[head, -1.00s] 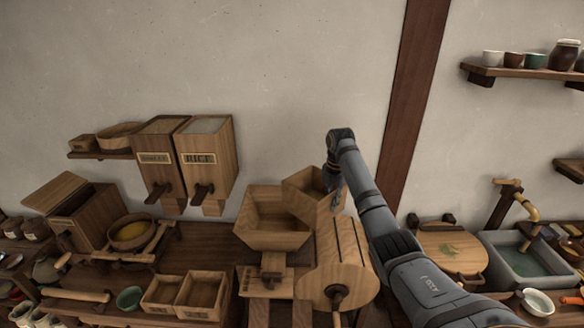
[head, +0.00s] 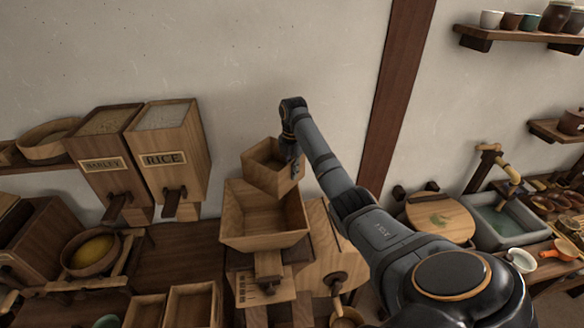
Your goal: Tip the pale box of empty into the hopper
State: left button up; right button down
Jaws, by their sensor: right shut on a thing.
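The pale box (head: 262,177) is a small square wooden box with an open top, and what shows of its inside looks bare. My right gripper (head: 293,166) is shut on its right side and holds it up at the hopper's back edge, somewhat tilted. The hopper (head: 264,242) is a wider, flared wooden tray on the mill, open at the top, with no grain visible in it. The box overlaps the hopper's back rim in the head view; whether they touch I cannot tell. My left gripper is out of view.
Wooden bins labelled BARLEY (head: 103,165) and RICE (head: 165,160) hang on the wall to the left. A round lid (head: 440,219) and a stone sink (head: 508,220) are further right.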

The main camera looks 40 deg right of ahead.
aim_at(293, 184)
jog(key=shift+w+f, duration=0.45)
jog(key=shift+f, duration=0.35)
jog(key=shift+s+f, duration=0.5)
jog(key=shift+s, duration=0.1)
jog(key=shift+f, duration=0.3)
jog(key=shift+w+f, duration=0.15)
jog(key=shift+f, duration=0.4)
jog(key=shift+w+f, duration=0.15)
jog(key=shift+f, duration=0.4)
jog(key=shift+d+r+t+h, duration=0.25)
jog(key=shift+r+h, duration=0.2)
jog(key=shift+h, duration=0.55)
jog(key=shift+d+r+t+h, duration=0.1)
jog(key=shift+r+t+h, duration=0.15)
jog(key=shift+r+h, duration=0.35)
jog(key=shift+f+h, duration=0.1)
jog(key=shift+h, duration=0.2)
jog(key=shift+w+d+h, duration=0.1)
jog(key=shift+h, duration=0.7)
jog(key=shift+r+t+h, duration=0.3)
jog(key=shift+h, duration=0.1)
